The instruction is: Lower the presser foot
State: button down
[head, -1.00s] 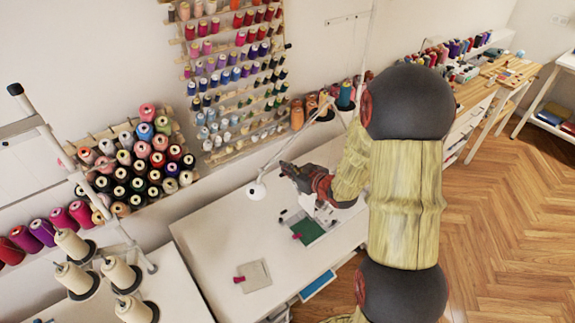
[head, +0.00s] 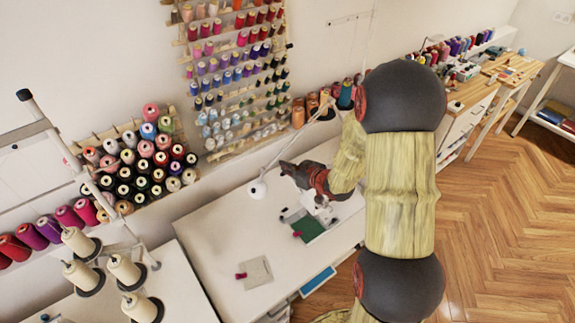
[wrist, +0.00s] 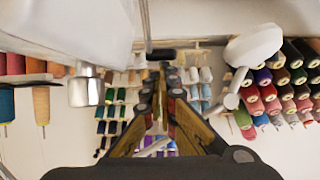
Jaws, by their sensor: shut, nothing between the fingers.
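The white sewing machine (head: 322,213) is on the white table, mostly hidden behind my arm and gripper in the head view. My gripper (head: 284,166) is above it, pointing left toward the wall. In the wrist view my gripper (wrist: 161,88) is shut and empty, its fingers running up the middle. A large white body, seemingly the machine head (wrist: 65,28), fills the upper left, with a metal cylinder (wrist: 86,88) below it. A small black bar (wrist: 161,55) on a thin rod shows just beyond the fingertips. I cannot make out the presser foot for certain.
A white lamp (head: 257,188) stands close to my gripper on its left, also in the wrist view (wrist: 254,45). Thread racks (head: 235,75) line the wall.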

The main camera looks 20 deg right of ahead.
jog(key=shift+w+a+f+g+p, duration=0.15)
jog(key=shift+w+g+p, duration=0.3)
jog(key=shift+p, duration=0.85)
jog(key=w+f+g+h+p, duration=0.1)
jog(key=w+f+g+p, duration=0.2)
jog(key=p, duration=1.5)
jog(key=shift+w+a+f+g, duration=0.25)
jog(key=shift+f+g, duration=1.2)
jog(key=shift+f, duration=2.4)
jog(key=shift+f, duration=0.1)
